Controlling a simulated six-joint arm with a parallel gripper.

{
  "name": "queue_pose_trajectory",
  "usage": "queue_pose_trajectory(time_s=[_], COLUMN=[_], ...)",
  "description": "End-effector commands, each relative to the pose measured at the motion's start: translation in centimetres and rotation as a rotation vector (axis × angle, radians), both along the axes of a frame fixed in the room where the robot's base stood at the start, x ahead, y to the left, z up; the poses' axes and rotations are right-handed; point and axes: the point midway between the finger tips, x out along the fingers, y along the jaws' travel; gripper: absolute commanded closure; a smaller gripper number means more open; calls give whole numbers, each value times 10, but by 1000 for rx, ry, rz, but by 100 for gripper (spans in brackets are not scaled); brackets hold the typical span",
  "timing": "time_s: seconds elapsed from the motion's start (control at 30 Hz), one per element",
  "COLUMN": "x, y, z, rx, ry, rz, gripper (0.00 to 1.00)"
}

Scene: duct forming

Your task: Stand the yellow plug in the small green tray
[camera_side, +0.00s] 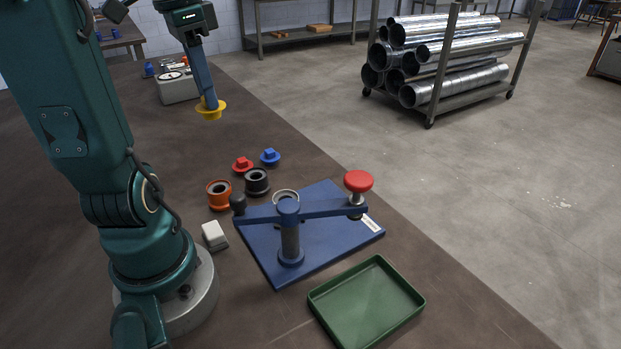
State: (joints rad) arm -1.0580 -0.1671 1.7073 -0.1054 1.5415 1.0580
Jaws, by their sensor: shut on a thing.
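The yellow plug (211,110) is a round, flanged piece held in the air over the back part of the dark bench. My gripper (208,98) is shut on it, with the blue fingers pointing down and the plug at their tips. The part of the plug between the fingers is hidden. The small green tray (416,300) lies on the bench at the front right, and it is empty. My gripper is far behind and to the left of the tray, well above the bench.
A blue fixture (345,240) with a crossbar and red knob (358,181) stands between plug and tray.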

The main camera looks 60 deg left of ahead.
Motion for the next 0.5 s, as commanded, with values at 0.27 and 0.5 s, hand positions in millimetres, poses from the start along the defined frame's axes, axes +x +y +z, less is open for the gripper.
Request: queue_pose_trajectory(time_s=[0.27, 0.5], x=[30, 68], y=[-20, -60], z=[10, 13], rx=[-1, -3], ry=[1, 2], rz=[-197, -478], gripper=[100, 100])
